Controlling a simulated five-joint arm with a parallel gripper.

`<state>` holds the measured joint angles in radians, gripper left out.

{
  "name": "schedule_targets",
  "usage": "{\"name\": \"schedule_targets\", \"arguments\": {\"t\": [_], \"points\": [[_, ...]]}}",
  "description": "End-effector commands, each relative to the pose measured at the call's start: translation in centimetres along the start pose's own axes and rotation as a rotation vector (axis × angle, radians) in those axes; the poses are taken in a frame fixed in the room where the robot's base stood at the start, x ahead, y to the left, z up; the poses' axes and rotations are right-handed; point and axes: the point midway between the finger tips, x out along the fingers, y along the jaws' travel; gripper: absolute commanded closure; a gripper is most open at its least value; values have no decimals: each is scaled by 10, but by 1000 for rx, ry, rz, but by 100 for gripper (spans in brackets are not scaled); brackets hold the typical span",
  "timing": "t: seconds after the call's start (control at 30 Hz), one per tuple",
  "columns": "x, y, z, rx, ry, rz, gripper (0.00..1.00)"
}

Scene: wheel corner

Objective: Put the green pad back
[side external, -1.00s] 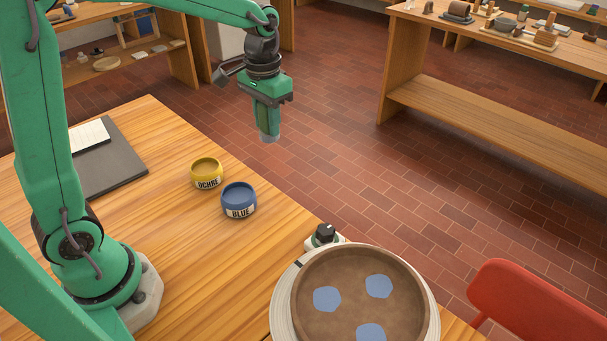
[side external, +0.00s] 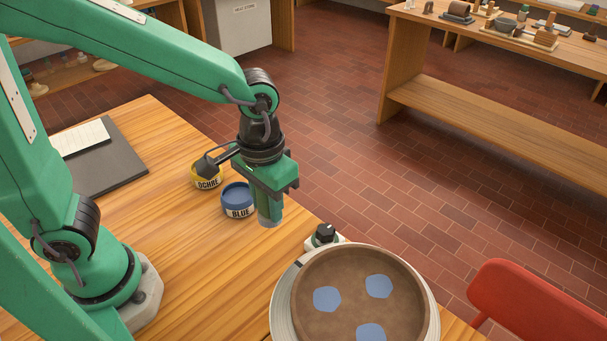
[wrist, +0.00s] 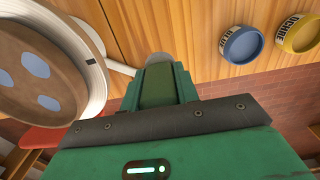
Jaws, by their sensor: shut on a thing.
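My gripper (side external: 270,208) points down over the front of the table, just right of the blue pot (side external: 238,200). It is shut on the green pad; a darker green part (wrist: 157,88) shows between the fingers in the wrist view, with a pale grey end (wrist: 159,64) past the tips. The fingers hide most of the held thing. The blue pot and the ochre pot (side external: 206,182) stand open on the table; my gripper partly hides the ochre pot in the side view. The wrist view shows both pots at the upper right.
A brown bowl (side external: 340,262) with blue spots sits on a pale wheel (side external: 281,312) at the front right. A small black-knobbed part (side external: 325,234) adjoins the wheel. A grey board with paper (side external: 80,140) lies at the back left. A red chair (side external: 520,300) stands right.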

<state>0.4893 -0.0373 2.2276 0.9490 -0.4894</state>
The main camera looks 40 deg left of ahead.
Motion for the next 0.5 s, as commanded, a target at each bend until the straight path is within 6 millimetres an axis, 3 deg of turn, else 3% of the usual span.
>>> {"name": "schedule_targets", "arguments": {"t": [0.2, 0.5], "points": [[12, 20, 45, 6, 1, 1, 92], [21, 28, 76, 2, 1, 2, 92]]}}
